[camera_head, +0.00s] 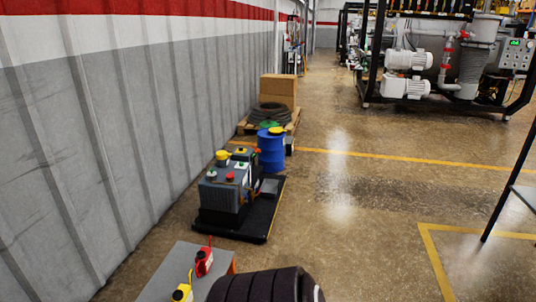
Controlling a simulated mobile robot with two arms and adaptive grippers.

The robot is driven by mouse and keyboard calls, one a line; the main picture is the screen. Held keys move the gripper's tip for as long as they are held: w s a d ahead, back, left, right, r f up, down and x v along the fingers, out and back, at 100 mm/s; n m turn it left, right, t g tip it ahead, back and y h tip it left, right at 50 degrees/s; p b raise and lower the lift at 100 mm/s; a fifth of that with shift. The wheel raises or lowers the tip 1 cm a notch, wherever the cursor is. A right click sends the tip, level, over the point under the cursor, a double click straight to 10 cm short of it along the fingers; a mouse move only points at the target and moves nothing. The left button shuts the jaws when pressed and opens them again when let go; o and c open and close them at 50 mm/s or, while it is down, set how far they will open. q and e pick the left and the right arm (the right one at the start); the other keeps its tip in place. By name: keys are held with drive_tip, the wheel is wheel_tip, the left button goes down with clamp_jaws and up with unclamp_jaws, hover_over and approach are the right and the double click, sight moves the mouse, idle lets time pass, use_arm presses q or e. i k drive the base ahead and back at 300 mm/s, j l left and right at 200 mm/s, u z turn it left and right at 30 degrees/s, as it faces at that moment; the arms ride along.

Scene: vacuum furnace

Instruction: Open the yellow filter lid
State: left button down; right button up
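A grey machine unit (224,192) stands on a black base near the left wall, in the middle of the view. A yellow lid (222,155) sits on its top at the back left and looks seated. Smaller red and green caps show on the same top. I cannot tell for certain whether this yellow lid is the filter lid. Another small yellow piece (276,130) shows at the top of the blue drum (271,155) behind the unit. Neither of my grippers is in view.
A grey surface (172,266) in front bears a red can (204,262) and a yellow can (182,293). Dark ribbed rolls (262,286) are beside it. Boxes (278,88) stand behind the drum. The middle floor is clear.

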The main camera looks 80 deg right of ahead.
sight(224, 153)
drive_tip(key=l+z, duration=0.1)
drive_tip(key=z, duration=2.45)
drive_tip(key=i+l+z, duration=0.3)
drive_tip(key=i, duration=0.25)
drive_tip(key=i+l+z, duration=0.35)
drive_tip(key=i, duration=0.2)
drive_tip(key=i+z, duration=0.3)
drive_tip(key=i, duration=0.3)
drive_tip(key=i+u, duration=0.2)
drive_tip(key=i, duration=0.3)
drive_tip(key=i+l+u, duration=0.2)
drive_tip(key=i, duration=0.35)
drive_tip(key=i+l+u, duration=0.2)
drive_tip(key=i, duration=0.3)
